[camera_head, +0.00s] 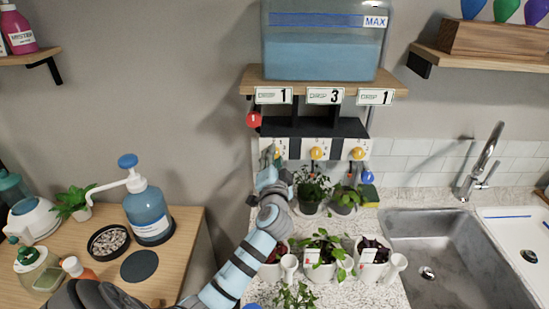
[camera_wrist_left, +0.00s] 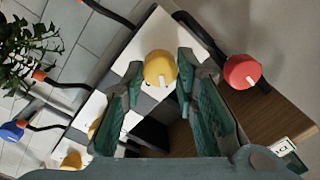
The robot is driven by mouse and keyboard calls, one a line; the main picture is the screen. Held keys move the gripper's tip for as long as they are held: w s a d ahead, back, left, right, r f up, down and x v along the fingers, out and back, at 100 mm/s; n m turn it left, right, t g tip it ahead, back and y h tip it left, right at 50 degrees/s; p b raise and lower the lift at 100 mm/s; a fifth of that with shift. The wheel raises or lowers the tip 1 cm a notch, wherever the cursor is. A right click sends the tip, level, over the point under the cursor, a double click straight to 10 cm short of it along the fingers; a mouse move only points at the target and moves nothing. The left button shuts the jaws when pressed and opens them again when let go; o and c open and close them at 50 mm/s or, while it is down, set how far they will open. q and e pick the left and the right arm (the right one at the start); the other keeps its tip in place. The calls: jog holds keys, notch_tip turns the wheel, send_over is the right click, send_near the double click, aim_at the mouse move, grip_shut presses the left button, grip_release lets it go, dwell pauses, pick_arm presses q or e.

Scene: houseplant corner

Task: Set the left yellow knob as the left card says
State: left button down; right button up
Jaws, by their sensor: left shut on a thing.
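The left yellow knob (camera_wrist_left: 160,68) sits between the fingertips of my left gripper (camera_wrist_left: 158,75), which is shut on it. The knob has a white pointer mark on its face. The left card (camera_head: 273,95) reads "DRIP 1". The dial numbers around the held knob cannot be read. My right gripper is not in view.
Two more yellow knobs (camera_head: 316,153) (camera_head: 358,153) are to the right, under cards (camera_head: 325,96) (camera_head: 375,97) reading 3 and 1. A red knob (camera_head: 253,119) is at the upper left. Potted plants (camera_head: 310,190) stand below. A water tank (camera_head: 325,45) is above.

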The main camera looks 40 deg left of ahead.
pick_arm(q)
jog(key=c, duration=1.3)
grip_release()
jog(key=v, duration=1.2)
jog(key=shift+d, duration=0.1)
jog(key=shift+w, duration=0.1)
